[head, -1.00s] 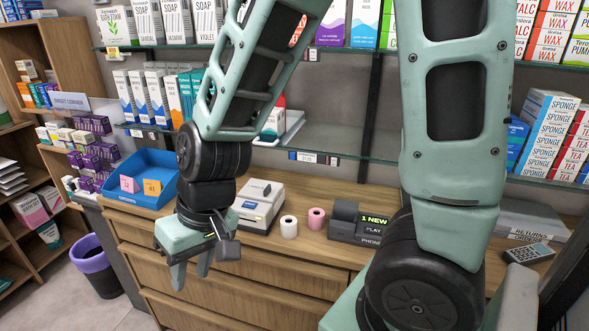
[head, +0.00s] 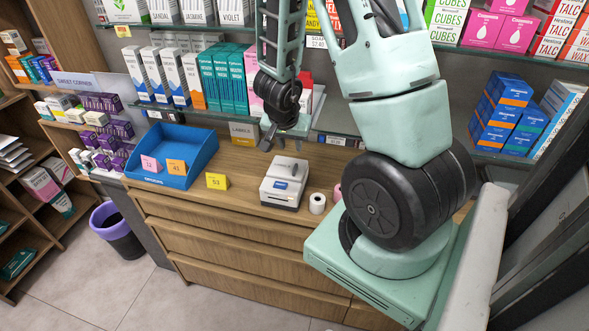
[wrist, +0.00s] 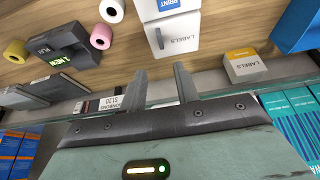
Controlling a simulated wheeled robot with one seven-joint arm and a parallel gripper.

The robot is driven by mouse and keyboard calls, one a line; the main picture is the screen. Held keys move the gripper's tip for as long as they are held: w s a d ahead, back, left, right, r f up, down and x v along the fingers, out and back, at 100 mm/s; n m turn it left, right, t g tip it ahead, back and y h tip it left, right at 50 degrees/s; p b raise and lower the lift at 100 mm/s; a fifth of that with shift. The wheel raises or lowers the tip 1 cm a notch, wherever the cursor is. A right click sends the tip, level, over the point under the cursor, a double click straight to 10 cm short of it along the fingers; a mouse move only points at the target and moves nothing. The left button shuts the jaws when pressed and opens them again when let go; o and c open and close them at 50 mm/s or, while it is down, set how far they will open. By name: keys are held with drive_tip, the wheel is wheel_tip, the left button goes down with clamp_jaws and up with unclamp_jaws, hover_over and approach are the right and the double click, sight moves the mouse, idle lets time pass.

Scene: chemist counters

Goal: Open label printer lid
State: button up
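The label printer (head: 284,183) is a small white and grey box with a blue print label on its front. It stands on the wooden counter, and its lid appears shut.
A glass shelf edge (wrist: 230,88) runs close beneath my fingers. A yellow card (head: 217,181) and a blue tray (head: 190,150) are left.

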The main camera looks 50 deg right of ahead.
sight(295, 167)
drive_tip(key=b+x, duration=0.3)
drive_tip(key=x, duration=1)
drive_tip(key=shift+f, duration=0.1)
clamp_jaws()
